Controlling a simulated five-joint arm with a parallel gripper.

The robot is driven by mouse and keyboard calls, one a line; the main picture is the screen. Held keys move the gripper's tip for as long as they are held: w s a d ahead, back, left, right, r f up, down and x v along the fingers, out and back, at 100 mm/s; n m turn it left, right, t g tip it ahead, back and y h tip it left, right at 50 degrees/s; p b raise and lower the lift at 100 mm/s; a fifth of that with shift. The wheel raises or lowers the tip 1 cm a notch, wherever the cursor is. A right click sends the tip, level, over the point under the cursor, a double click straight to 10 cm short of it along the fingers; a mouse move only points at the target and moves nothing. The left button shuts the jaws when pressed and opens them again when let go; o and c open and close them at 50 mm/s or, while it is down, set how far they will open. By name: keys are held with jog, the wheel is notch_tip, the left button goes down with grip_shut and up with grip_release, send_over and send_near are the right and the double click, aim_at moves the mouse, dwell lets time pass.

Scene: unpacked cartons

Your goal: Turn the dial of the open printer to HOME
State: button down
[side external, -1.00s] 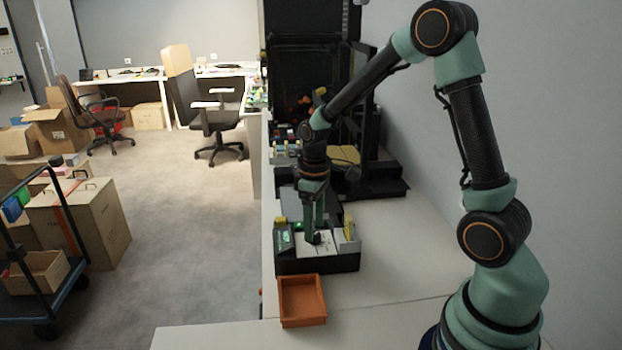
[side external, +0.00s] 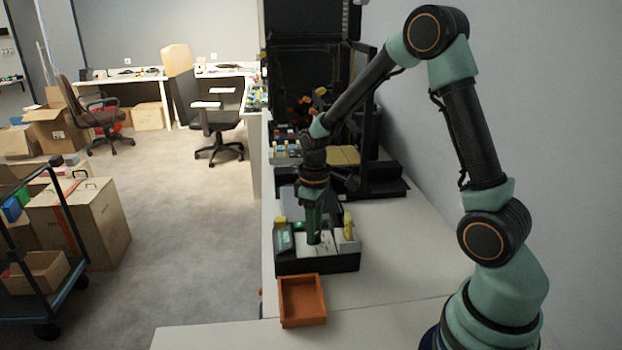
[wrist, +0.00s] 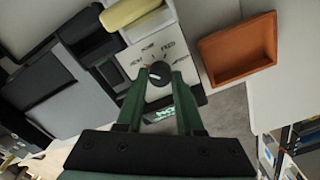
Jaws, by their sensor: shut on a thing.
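The open printer (side external: 318,263) is a low black box on the white counter, with a pale panel (side external: 326,241) on top. In the wrist view, the panel (wrist: 138,52) carries a round dark dial (wrist: 158,74) with a white mark. Several small labels are printed around the dial; FEED is readable at the upper right and one like HOME sits left of it. Which label the mark points to is hard to tell. My gripper (wrist: 159,76) is shut on the dial, one green finger each side. In the side view, my gripper (side external: 314,238) points down at the panel and hides the dial.
An orange tray (side external: 302,322) sits empty in front of the printer. A yellow roll (wrist: 128,12) lies beside the panel. A larger black machine (side external: 385,185) stands behind. The counter to the right (side external: 400,260) is clear.

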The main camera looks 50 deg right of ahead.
jog(key=m, duration=0.4)
jog(key=shift+m, duration=2.2)
jog(key=shift+r, duration=0.1)
jog(key=c, duration=0.5)
grip_release()
jog(key=shift+c, duration=0.2)
notch_tip(320, 180, up, 12)
